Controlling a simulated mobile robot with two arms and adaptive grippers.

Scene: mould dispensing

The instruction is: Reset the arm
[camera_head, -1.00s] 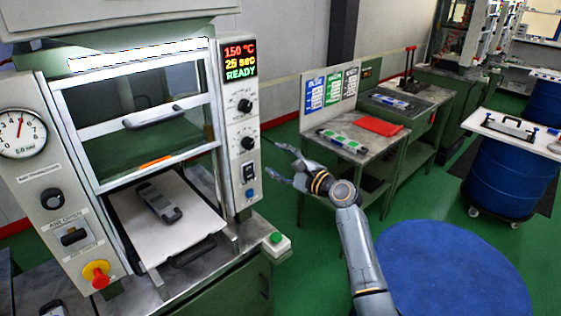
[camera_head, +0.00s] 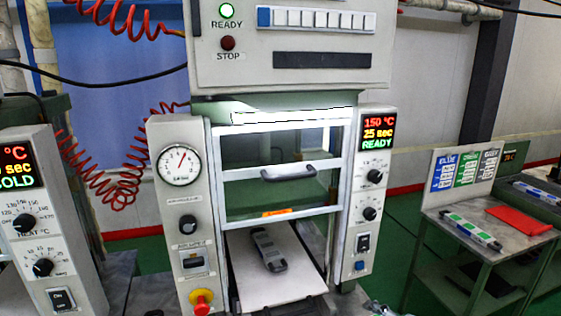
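Neither of my arms nor grippers shows in the head view now. A press machine (camera_head: 161,140) stands in the middle of the view, its display (camera_head: 378,133) reading 150 °C, 25 sec, READY. Its guard door (camera_head: 233,176) with a grey handle covers the upper part of the opening. Below the door, a white tray (camera_head: 285,291) sticks out, and a dark grey mould (camera_head: 267,249) lies on it.
A second machine (camera_head: 40,218) stands close on the left. On the right, a grey table (camera_head: 457,257) holds a green-and-white object (camera_head: 470,230) and a red sheet (camera_head: 520,220), with label boards behind. Green floor (camera_head: 398,230) lies between press and table.

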